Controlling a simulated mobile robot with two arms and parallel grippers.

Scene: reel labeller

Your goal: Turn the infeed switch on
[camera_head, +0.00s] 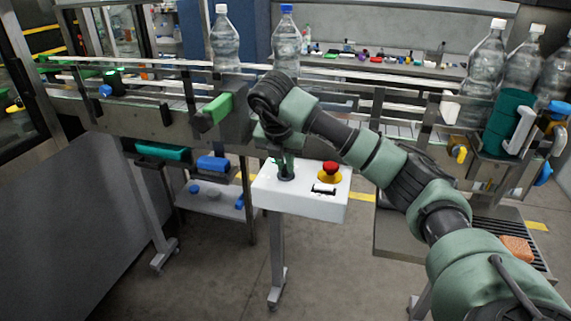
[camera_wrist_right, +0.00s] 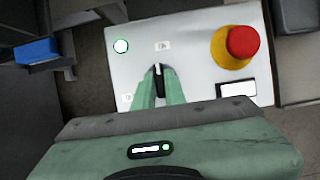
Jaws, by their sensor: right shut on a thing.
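The white control box (camera_head: 300,200) stands on a post in front of the conveyor. My right gripper (camera_head: 286,176) reaches down onto its left part. In the right wrist view, the green fingers of the gripper (camera_wrist_right: 160,72) are shut on a small dark infeed switch knob (camera_wrist_right: 159,84), mostly hidden between them. My left gripper is not in view.
A red emergency button on a yellow base (camera_head: 330,172) sits close to the right of the gripper; it also shows in the right wrist view (camera_wrist_right: 243,42). The conveyor (camera_head: 170,120) with clear bottles (camera_head: 225,45) runs behind the box. A shelf (camera_head: 215,205) is at lower left.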

